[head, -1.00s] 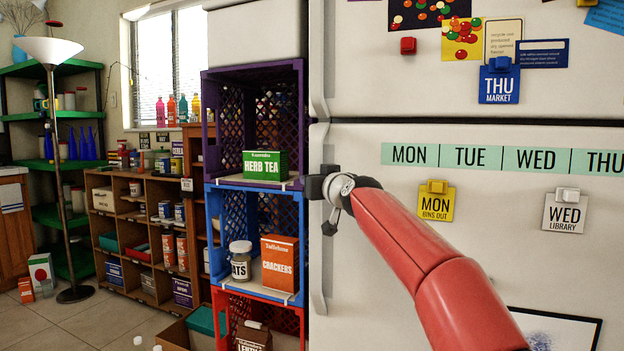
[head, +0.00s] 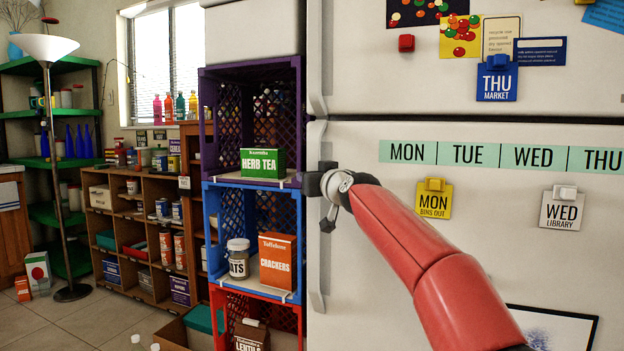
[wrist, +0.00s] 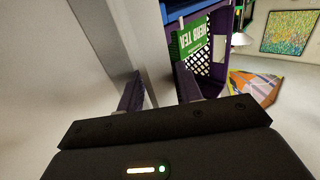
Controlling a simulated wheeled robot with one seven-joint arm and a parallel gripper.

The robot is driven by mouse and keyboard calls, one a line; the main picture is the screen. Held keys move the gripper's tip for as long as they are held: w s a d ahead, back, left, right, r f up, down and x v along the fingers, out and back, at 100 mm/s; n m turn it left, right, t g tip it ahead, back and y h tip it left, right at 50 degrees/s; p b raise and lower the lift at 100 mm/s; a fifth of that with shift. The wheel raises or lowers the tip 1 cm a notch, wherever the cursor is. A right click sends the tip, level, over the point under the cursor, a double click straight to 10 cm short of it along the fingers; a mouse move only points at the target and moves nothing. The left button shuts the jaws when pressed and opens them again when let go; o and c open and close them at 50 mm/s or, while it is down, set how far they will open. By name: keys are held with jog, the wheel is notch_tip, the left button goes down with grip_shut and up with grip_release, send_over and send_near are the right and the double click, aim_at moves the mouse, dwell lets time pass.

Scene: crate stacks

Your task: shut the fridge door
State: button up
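The fridge's lower door (head: 470,260) is off-white, with a pale vertical handle (head: 317,285) along its left edge. Its front looks about in line with the upper door (head: 420,85); I cannot tell whether a small gap is left. My gripper (head: 325,200) is at the upper part of that handle, at the end of my red arm. In the wrist view my gripper's two fingers (wrist: 160,92) stand apart, with a grey upright bar (wrist: 150,45) between them, seemingly the handle. Whether both fingers press on it is unclear.
Stacked purple (head: 205,135), blue (head: 213,215) and red (head: 222,300) crates stand just left of the fridge, close to my gripper. They hold herb tea, oats and crackers. Magnets and notes are on the doors. A floor lamp (head: 58,170) and shelves are further left.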

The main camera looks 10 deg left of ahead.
jog(key=b+v, duration=0.4)
jog(key=v, duration=0.3)
jog(key=shift+s+d, duration=0.25)
jog(key=shift+d, duration=0.05)
jog(key=shift+s, duration=0.1)
jog(key=s+d+f+m+g+h, duration=0.3)
jog(key=s+d+f+g+h, duration=0.1)
jog(key=s+d+f, duration=1.1)
jog(key=s+d+f+m+g+h+p, duration=0.1)
jog(key=s+d+f+m+g+h, duration=0.3)
jog(key=s+d+f, duration=1.1)
jog(key=s+f+h, duration=0.3)
jog(key=s+f, duration=0.2)
jog(key=s, duration=0.3)
jog(key=shift+f+m+g, duration=0.3)
jog(key=shift+f, duration=0.1)
jog(key=shift+w, duration=0.1)
